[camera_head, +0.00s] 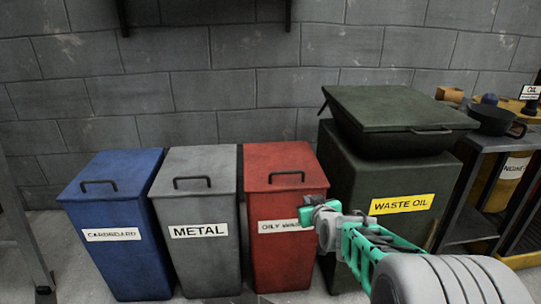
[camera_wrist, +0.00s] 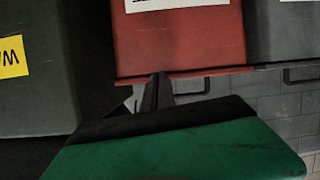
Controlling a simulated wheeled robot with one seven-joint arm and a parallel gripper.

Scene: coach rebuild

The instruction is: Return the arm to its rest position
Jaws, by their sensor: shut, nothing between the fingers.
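My gripper (camera_head: 308,211) is at the end of my green and grey arm, which reaches in from the lower right in the head view. It is shut and holds nothing. It is in front of the red bin (camera_head: 286,168) labelled oily waste and covers part of that label. In the wrist view, my gripper (camera_wrist: 156,92) shows as dark fingers in front of the red bin (camera_wrist: 178,40). I cannot tell whether the fingers touch the bin.
A blue cardboard bin (camera_head: 112,200) and a grey metal bin (camera_head: 199,205) stand left of the red one. A dark green waste oil container (camera_head: 390,160) with a lid stands right, close to my arm. A workbench (camera_head: 505,143) with a black pan (camera_head: 491,119) is farther right. A block wall is behind.

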